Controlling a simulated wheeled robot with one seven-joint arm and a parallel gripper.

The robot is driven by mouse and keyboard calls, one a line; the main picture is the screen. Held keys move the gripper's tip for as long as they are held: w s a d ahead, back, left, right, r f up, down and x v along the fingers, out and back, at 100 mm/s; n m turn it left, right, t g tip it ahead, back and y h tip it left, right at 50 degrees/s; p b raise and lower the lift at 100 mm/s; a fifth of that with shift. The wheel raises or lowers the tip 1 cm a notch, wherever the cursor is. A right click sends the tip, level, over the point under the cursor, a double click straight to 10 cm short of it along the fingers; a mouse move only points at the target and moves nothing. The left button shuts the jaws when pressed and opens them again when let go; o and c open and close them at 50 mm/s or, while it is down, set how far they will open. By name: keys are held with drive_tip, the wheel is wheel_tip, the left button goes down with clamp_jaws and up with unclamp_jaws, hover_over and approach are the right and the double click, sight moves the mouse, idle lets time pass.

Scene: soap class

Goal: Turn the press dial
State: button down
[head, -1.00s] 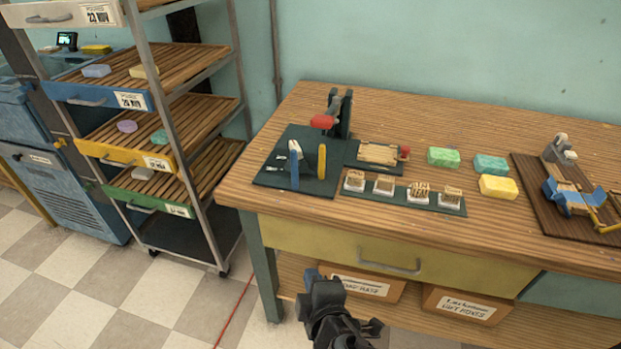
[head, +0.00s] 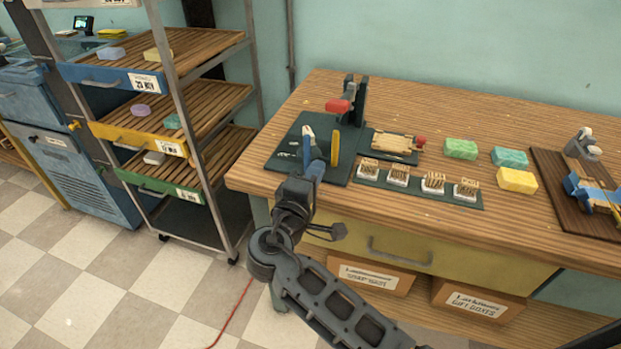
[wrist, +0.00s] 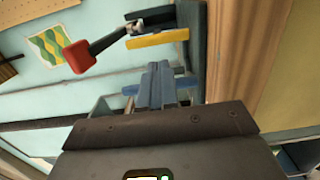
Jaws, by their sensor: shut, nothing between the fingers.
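The press stands on a dark green base plate (head: 338,176) at the left of the bench. White marks show on the plate left of the blue upright. I cannot make out the dial clearly; my gripper covers part of this area. My gripper (head: 316,163) is shut and empty, in front of the blue upright. In the wrist view, its fingers (wrist: 160,84) overlap a blue bar, below the yellow bar (wrist: 158,39); contact is unclear.
A strip of several stamps (head: 433,184) and a small wooden tray (head: 394,143) lie to the right. Green, teal and yellow soaps (head: 517,180) lie beyond. A shelf rack (head: 185,150) stands left.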

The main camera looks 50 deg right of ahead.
sight(333, 152)
drive_tip(key=shift+x, duration=2.55)
drive_tip(key=shift+s+d, duration=0.15)
drive_tip(key=shift+d, duration=0.3)
drive_tip(key=shift+s+d, duration=0.2)
drive_tip(key=shift+d, duration=0.25)
drive_tip(key=shift+a, duration=0.1)
